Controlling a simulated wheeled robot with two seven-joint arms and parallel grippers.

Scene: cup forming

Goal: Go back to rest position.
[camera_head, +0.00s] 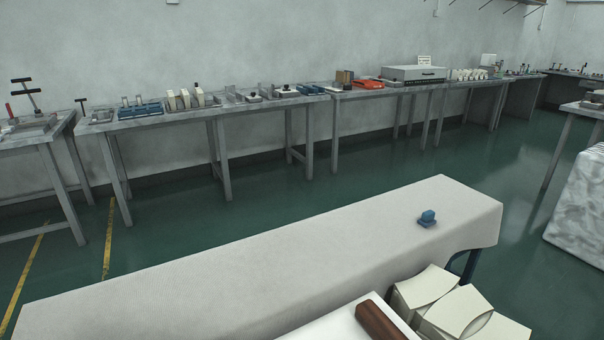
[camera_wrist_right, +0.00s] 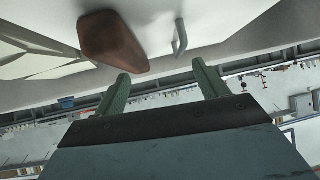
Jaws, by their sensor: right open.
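My right gripper (camera_wrist_right: 162,78) shows in the right wrist view with its two green fingers spread apart. Nothing is between the fingertips. My right gripper does not show in the head view. My left gripper is in neither view. A small blue object (camera_head: 427,218) stands near the right end of the long pale-covered table (camera_head: 250,262) in the head view, with no gripper near it.
Apart from the blue object, the pale table top is bare. Grey workbenches (camera_head: 215,112) with several tools and parts line the far wall. Green floor (camera_head: 330,195) lies open between them and the pale table. A marbled pale block (camera_head: 580,205) stands at the right edge.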

